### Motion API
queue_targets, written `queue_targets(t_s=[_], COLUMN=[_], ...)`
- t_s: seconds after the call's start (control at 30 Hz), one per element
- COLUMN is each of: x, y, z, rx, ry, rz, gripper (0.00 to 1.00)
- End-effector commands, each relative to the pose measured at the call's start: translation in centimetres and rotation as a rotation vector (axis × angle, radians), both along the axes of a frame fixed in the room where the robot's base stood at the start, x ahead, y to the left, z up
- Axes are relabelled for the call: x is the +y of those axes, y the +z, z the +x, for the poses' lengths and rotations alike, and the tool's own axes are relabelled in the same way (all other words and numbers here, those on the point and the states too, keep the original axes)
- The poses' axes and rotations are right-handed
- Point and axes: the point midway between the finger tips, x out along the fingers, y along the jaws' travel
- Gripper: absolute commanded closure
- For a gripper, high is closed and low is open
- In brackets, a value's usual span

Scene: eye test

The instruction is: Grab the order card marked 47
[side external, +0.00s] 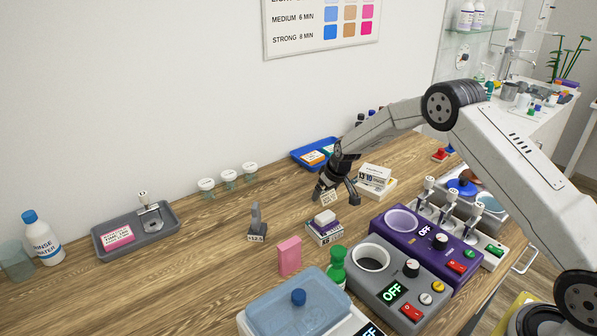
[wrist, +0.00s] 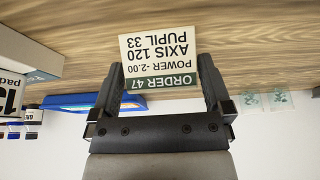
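The order card marked 47 (wrist: 160,61) is white with a dark green band reading "ORDER 47" and black lettering, upside down in the wrist view. My gripper (wrist: 160,75) has one finger at each side edge of the card, with hardly any gap, and appears shut on it. In the side view my gripper (side external: 336,197) is low over the wooden counter, and the small pale card (side external: 328,198) shows at its fingers. Whether the card's lower edge touches the counter is not clear.
A blue tray (side external: 311,158) with cards stands behind my gripper. White boxes (side external: 375,177) stand close on the right. A small box stack (side external: 324,228) and a purple machine (side external: 418,235) are in front. A grey upright piece (side external: 257,225) stands left; the counter between is clear.

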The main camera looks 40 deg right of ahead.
Motion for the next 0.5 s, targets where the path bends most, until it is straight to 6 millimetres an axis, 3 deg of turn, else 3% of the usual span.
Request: queue_targets(t_s=[0.03, 0.2, 0.5], x=[0.0, -0.01, -0.01], y=[0.01, 0.01, 0.11], z=[0.0, -0.01, 0.0], rx=[0.0, 0.0, 0.0], ry=[0.0, 0.0, 0.0], rz=[0.0, 0.0, 0.0], gripper=[0.13, 0.67, 0.68])
